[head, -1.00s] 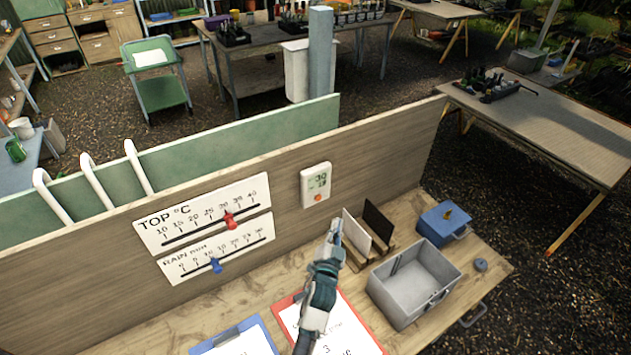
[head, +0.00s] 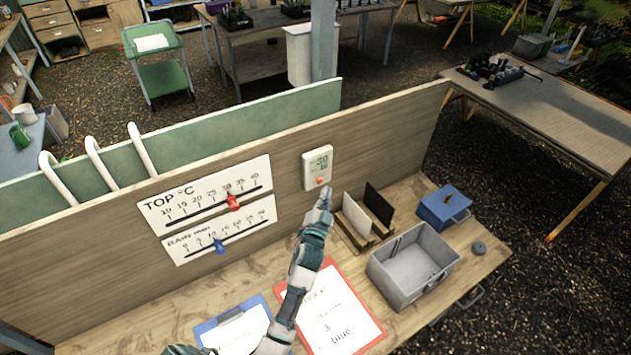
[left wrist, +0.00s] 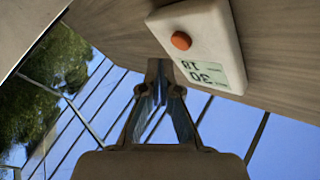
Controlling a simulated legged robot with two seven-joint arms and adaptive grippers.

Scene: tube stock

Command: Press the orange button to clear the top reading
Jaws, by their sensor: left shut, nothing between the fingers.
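The white reading unit (head: 317,167) is fixed to the wooden back board, with a small display above an orange button (head: 320,181). In the left wrist view the unit (left wrist: 205,45) appears upside down, with its orange button (left wrist: 181,40) and a display (left wrist: 209,74) reading 30 and 18. My left gripper (head: 325,192) is shut and empty, its tips just below the button in the head view. In the left wrist view its fingertips (left wrist: 160,66) are close to the unit and look apart from the button. My right gripper is not in view.
A scale board (head: 205,208) with red and blue sliders is left of the unit. A card rack (head: 365,240), a grey bin (head: 412,265) and a blue box (head: 443,207) stand to the right. Clipboards with a red (head: 372,322) and a blue (head: 205,327) edge lie in front.

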